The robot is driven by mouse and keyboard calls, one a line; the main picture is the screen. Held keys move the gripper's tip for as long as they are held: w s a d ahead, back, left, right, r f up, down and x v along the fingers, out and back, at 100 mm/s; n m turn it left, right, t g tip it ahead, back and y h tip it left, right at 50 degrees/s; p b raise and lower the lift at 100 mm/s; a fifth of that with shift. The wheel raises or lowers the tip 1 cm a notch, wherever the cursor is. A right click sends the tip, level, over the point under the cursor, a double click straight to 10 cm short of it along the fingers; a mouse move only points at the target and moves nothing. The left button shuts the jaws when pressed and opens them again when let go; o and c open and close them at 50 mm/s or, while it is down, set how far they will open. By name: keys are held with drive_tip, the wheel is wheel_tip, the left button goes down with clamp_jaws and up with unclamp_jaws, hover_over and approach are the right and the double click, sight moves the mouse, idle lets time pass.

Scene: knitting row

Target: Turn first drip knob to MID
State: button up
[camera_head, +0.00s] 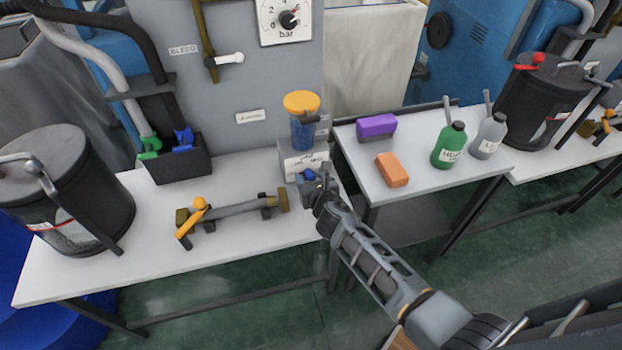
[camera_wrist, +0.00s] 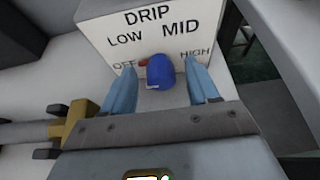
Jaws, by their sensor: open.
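The drip knob (camera_wrist: 159,72) is blue and sits on the white DRIP panel (camera_wrist: 105,45), marked OFF, LOW, MID and HIGH. A small red mark shows at the knob's upper left, on the OFF side; its exact setting is hard to tell. My gripper (camera_wrist: 160,88) is open, with one blue-grey finger on each side of the knob. A gap shows on both sides, so it does not grip the knob. In the head view the knob (camera_head: 309,174) shows at the tip of my arm, below the panel box (camera_head: 291,155), whose lettering is partly hidden.
An orange-lidded blue jar (camera_head: 302,120) stands above the panel. A pipe with a yellow-handled valve (camera_head: 240,208) lies left on the white bench (camera_head: 150,250). A dark drum (camera_head: 70,185) stands farther left. The right table holds purple and orange blocks (camera_head: 391,170) and bottles (camera_head: 449,147).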

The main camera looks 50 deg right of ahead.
drive_tip(key=c, duration=1)
drive_tip(key=shift+c, duration=0.2)
